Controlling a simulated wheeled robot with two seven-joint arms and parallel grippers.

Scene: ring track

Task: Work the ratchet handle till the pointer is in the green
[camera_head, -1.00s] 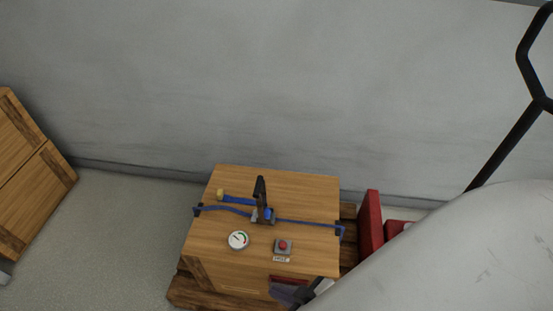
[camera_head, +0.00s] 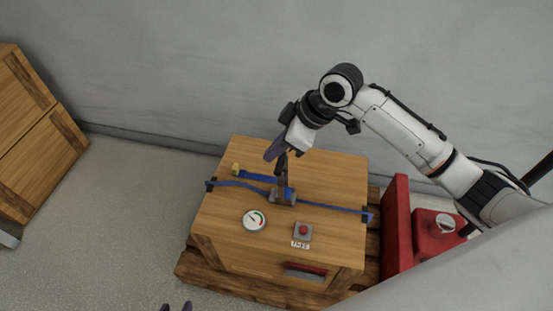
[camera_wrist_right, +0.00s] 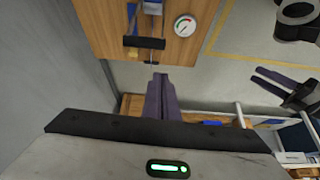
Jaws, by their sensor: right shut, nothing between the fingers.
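The ratchet (camera_head: 284,196) sits on top of the wooden crate, on a blue strap. Its black handle (camera_head: 282,167) stands up from it; in the wrist view the handle's crossbar (camera_wrist_right: 144,42) lies just beyond my fingertips. The round white gauge (camera_head: 255,221) is left of the ratchet's front; it also shows in the wrist view (camera_wrist_right: 184,25). Its green arc is at the upper right, and the needle appears outside it. My right gripper (camera_head: 274,152) is shut and empty beside the handle's top; its closed fingers (camera_wrist_right: 158,78) show. My left gripper (camera_head: 177,307) is at the bottom edge, fingers apart.
The crate (camera_head: 330,175) stands on a pallet near a grey wall. A red button (camera_head: 303,230) is right of the gauge. A red handle (camera_head: 305,268) is on the crate's front.

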